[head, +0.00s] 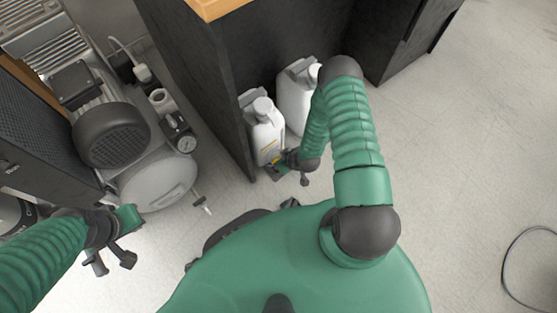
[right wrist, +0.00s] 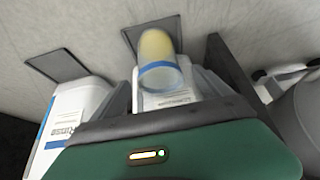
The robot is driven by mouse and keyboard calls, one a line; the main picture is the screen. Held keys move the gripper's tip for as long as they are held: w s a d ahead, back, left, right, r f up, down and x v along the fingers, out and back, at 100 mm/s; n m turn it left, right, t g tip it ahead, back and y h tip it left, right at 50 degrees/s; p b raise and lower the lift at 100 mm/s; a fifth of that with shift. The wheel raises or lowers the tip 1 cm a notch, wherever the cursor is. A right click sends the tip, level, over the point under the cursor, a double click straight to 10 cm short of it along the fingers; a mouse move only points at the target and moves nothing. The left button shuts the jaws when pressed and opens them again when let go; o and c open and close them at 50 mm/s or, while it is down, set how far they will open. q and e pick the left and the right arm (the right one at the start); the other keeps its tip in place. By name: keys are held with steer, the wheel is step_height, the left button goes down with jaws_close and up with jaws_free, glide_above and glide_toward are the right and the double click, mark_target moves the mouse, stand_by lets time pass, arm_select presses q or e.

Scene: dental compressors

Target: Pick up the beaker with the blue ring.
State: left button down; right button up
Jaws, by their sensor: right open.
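The beaker (right wrist: 158,72) with the blue ring shows in the right wrist view, upper middle. It is a small clear cup with yellowish contents and a blue band. It is seen straight ahead of my right gripper, in front of a white bottle; I cannot tell whether it touches the gripper. In the head view my right gripper (head: 274,168) is low beside the nearer white bottle, mostly hidden, and the beaker is not clear there. My right gripper is open.
Two white bottles, one nearer (head: 267,136) and one farther (head: 292,106), stand in a dark cabinet bay. A black side panel (head: 222,90) stands left of them. A compressor (head: 160,182) with a gauge fills the left. Floor at right is clear except for a cable (head: 506,265).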

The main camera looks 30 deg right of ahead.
steer(key=b+x, duration=0.2)
steer(key=x, duration=0.2)
steer(key=shift+r, duration=0.1)
steer(key=shift+w, duration=0.1)
steer(key=shift+r, duration=0.15)
steer(key=shift+c, duration=0.2)
arm_select(q)
steer(key=x, duration=0.3)
steer(key=shift+s+f, duration=0.15)
steer(key=shift+s, duration=0.25)
arm_select(e)
steer(key=c, duration=1.6)
